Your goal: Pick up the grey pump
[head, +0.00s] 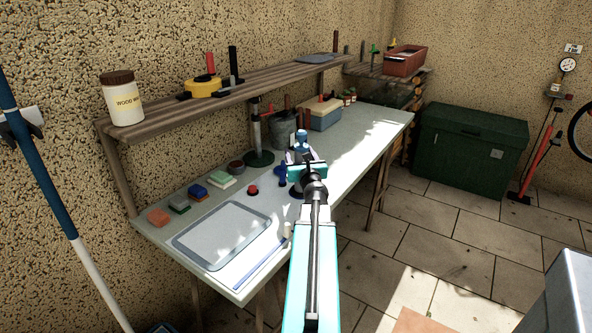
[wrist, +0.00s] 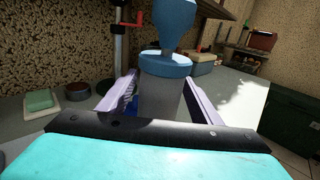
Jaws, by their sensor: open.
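The grey pump (wrist: 160,92) has a grey cylindrical body and a blue collar and top. In the wrist view it stands upright between the two lavender fingers of my gripper (wrist: 160,77), with a gap showing on the right. Its lower part is hidden behind my gripper body. In the head view its blue top (head: 301,138) shows just beyond my gripper (head: 299,154), over the workbench (head: 350,135). My gripper is open around the pump; I cannot tell whether the left finger touches it.
A grey bucket of tools (head: 283,131) and a stand with a green base (head: 258,157) are behind the pump. A blue box (head: 324,119) is farther back. A shelf (head: 240,88) runs along the wall above. A grey tray (head: 222,234) lies nearer. The bench's right part is clear.

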